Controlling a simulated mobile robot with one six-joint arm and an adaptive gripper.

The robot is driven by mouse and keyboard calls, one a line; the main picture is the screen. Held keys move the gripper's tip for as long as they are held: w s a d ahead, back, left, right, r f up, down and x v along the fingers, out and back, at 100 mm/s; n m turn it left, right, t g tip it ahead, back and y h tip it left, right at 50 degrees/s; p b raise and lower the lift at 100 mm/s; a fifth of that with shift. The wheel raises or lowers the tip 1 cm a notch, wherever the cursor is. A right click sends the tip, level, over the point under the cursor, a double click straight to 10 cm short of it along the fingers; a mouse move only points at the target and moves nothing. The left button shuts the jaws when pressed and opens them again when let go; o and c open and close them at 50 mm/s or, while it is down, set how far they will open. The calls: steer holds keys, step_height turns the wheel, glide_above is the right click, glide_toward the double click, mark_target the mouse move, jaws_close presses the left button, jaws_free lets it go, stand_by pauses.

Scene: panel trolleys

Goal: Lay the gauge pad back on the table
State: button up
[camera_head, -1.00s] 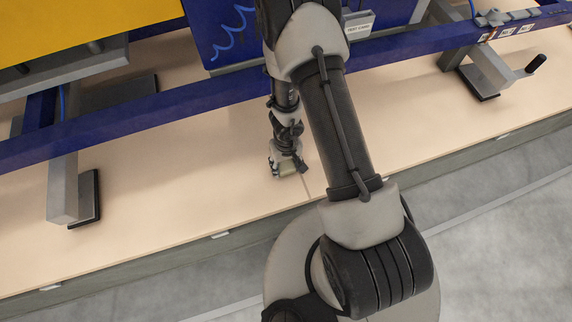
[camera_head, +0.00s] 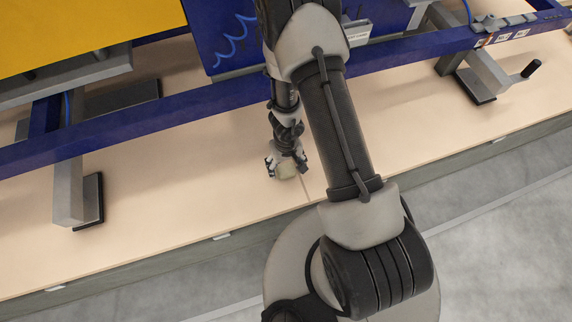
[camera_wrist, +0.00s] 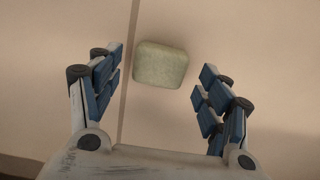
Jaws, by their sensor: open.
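The gauge pad (camera_wrist: 161,65) is a pale grey-green block with rounded corners. In the wrist view it lies on the light wooden table, beside a thin seam in the top. My gripper (camera_wrist: 160,80) is open, with its blue-padded fingers spread on either side of the pad and visible gaps to both. In the head view my gripper (camera_head: 287,167) is low over the table (camera_head: 200,195), and the pad (camera_head: 287,170) shows between its fingertips.
A blue frame rail (camera_head: 180,110) runs along the table behind my gripper. A grey foot with a dark pad (camera_head: 88,198) stands at left, and a dark-handled clamp (camera_head: 530,68) at right. The table's front strip near the gripper is clear.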

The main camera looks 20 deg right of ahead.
step_height(320, 180, up, 10)
steer(key=p, duration=0.9)
step_height(320, 180, up, 11)
steer(key=t+y, duration=0.2)
glide_above(286, 169)
steer(key=w+a, duration=0.3)
steer(key=w, duration=0.2)
steer(key=a+r+t+y, duration=0.1)
steer(key=a+r, duration=0.2)
steer(key=r, duration=1.2)
steer(key=s+r+n, duration=0.1)
steer(key=s+r, duration=0.8)
steer(key=r, duration=0.4)
steer(key=s+d+r+h, duration=0.1)
steer(key=s+d+r, duration=0.1)
steer(key=s, duration=0.3)
steer(key=s+d+r+m+t+h, duration=0.1)
steer(key=s+d+r+h, duration=0.1)
steer(key=s+d, duration=0.2)
steer(key=shift+s+r+t, duration=0.3)
steer(key=shift+s, duration=0.7)
step_height(286, 169, down, 10)
steer(key=b, duration=1)
